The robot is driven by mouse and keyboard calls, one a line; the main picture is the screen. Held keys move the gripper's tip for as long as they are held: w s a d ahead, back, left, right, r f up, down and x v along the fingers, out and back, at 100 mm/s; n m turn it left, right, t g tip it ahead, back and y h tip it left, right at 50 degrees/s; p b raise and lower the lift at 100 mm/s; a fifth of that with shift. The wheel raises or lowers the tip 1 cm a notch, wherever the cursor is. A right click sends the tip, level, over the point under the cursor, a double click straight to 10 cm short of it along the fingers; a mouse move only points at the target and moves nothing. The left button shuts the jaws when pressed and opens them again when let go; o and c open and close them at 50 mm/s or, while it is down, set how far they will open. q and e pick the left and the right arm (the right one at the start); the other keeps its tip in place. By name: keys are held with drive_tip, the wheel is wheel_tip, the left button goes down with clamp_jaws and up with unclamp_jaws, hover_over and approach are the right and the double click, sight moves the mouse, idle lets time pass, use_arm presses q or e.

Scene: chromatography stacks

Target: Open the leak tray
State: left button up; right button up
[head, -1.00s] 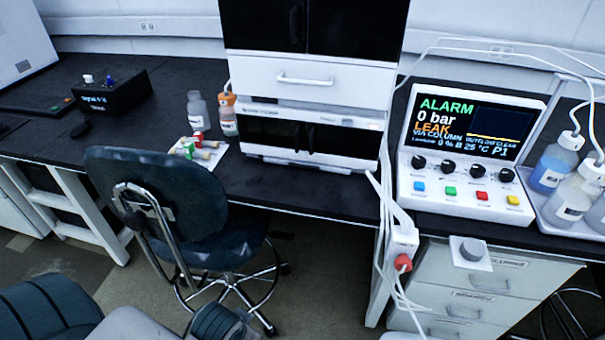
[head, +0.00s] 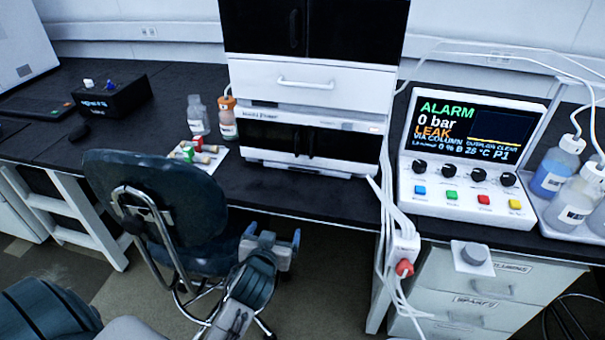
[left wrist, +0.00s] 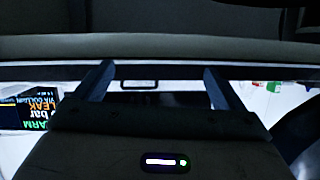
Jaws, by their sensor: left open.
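A black and white instrument stack (head: 312,100) stands at the back of the bench. It has a white drawer front (head: 345,84) with a bar handle (head: 309,83), flush and closed. Below, a unit with black doors has a thin white strip (head: 305,168) at its base. I cannot tell for sure which part is the leak tray. My left gripper (head: 271,238) is open and empty, below and in front of the bench edge, apart from the stack. In the left wrist view its fingers (left wrist: 158,75) are spread. My right gripper is not in view.
A chair (head: 150,200) stands close to the left gripper. A console (head: 465,165) showing ALARM and LEAK stands right of the stack. White cables (head: 390,215) hang over the bench edge.

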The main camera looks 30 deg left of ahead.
use_arm(q)
drive_tip(key=w+r+t, duration=0.1)
drive_tip(key=w+r, duration=0.1)
drive_tip(key=w+d+r+t, duration=0.1)
drive_tip(key=w, duration=0.1)
drive_tip(key=w+r+t, duration=0.2)
drive_tip(key=shift+w+d+r, duration=0.25)
drive_tip(key=shift+w+r, duration=0.1)
drive_tip(key=shift+w, duration=0.05)
drive_tip(key=p+x, duration=0.1)
drive_tip(key=x, duration=0.9)
drive_tip(key=shift+w+r, duration=0.1)
drive_tip(key=shift+w, duration=0.25)
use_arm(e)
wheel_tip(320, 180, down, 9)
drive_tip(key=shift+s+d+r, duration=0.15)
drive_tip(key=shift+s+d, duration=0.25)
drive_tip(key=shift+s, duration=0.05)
